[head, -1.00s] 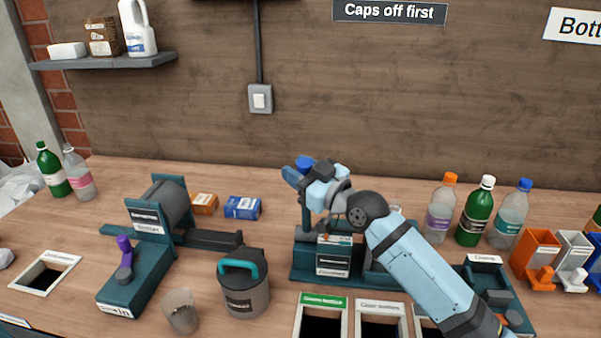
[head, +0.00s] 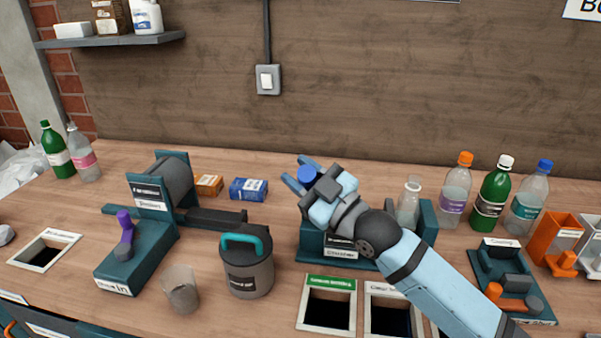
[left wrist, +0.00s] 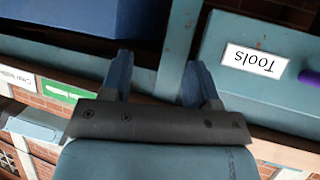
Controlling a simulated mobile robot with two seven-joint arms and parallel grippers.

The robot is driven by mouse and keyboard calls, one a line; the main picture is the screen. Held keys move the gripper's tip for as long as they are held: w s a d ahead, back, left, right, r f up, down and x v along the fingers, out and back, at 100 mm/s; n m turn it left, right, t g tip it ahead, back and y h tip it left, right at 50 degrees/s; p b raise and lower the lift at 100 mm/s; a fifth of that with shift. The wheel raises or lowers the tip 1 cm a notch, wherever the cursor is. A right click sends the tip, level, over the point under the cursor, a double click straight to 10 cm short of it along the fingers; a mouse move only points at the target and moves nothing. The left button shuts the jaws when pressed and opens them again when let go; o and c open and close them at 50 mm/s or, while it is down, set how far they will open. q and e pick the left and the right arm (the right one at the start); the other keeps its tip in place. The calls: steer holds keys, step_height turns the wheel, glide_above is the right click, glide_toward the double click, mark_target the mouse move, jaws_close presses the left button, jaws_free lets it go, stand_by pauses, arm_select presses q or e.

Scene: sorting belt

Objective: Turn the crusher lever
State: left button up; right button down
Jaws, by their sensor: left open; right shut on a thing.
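The crusher (head: 312,243) is a dark teal machine on the bench, right of the middle in the head view. Its lever ends in a blue knob (head: 307,174). My right gripper (head: 300,174) is shut on the lever at this knob, above the crusher's left end. The gripper and forearm hide most of the lever and part of the crusher. A clear bottle (head: 409,203) shows at the crusher's right part. My left gripper (left wrist: 158,78) is open and empty in the left wrist view and is outside the head view.
A grey bin with a teal handle (head: 247,270) and a clear cup (head: 181,290) stand left of the crusher. A machine with a purple lever (head: 125,235) is farther left. Bottles (head: 494,195) stand right. A Tools drawer (left wrist: 225,90) is near my left gripper.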

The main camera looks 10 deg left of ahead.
steer(key=c, duration=0.8)
jaws_free()
steer(key=shift+d, duration=0.1)
steer(key=v, duration=1.3)
steer(key=shift+s+d+f, duration=0.15)
steer(key=shift+d, duration=0.2)
